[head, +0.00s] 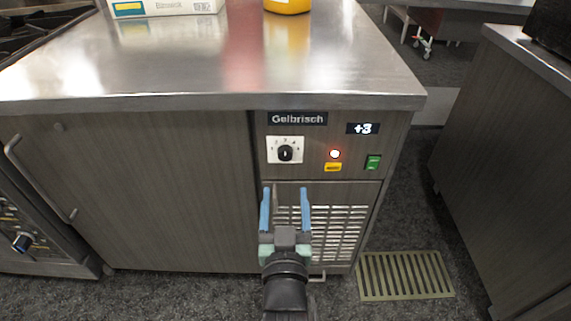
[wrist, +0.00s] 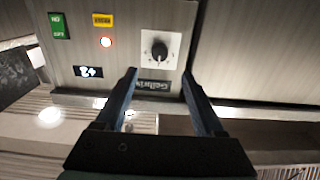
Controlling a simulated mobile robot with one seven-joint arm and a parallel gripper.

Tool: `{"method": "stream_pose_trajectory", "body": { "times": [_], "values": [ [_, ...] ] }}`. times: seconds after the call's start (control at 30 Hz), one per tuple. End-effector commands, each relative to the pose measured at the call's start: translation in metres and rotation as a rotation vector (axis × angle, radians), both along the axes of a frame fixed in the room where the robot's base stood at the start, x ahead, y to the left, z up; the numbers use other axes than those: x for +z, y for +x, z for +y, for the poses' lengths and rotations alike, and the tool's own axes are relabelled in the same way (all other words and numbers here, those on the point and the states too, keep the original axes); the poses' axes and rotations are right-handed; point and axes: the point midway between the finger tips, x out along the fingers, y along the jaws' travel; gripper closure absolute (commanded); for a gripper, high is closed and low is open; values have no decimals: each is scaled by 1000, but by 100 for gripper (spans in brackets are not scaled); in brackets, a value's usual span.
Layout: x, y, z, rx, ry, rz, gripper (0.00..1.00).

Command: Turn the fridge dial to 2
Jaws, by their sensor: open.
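The fridge dial is a black knob (head: 285,153) on a white square plate with numbers, on the fridge's front panel under the "Gelbrisch" label (head: 297,119). The numbers are too small to read surely. In the wrist view, which is upside down, the dial (wrist: 159,49) lies beyond my fingertips, roughly between their lines. My gripper (head: 285,190) is open and empty, with two blue fingers. In the head view it is below the dial, in front of the vent grille. The fingers (wrist: 160,72) do not appear to touch the dial.
Beside the dial are a display reading +3 (head: 363,128), a lit red lamp (head: 334,154), a yellow label (head: 333,167) and a green switch (head: 373,162). The steel countertop (head: 240,70) overhangs the panel. A yellow container (head: 287,5) and a box (head: 165,8) stand on it.

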Motion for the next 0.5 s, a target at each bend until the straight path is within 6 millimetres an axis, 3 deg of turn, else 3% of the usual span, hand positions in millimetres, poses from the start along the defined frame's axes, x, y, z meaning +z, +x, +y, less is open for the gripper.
{"method": "stream_pose_trajectory", "body": {
  "times": [0.2, 0.5],
  "values": [
    [-1, 40, 0, 1, 0, -3, 30],
    [-1, 85, 0, 0, 0, -3, 30]
  ]
}}
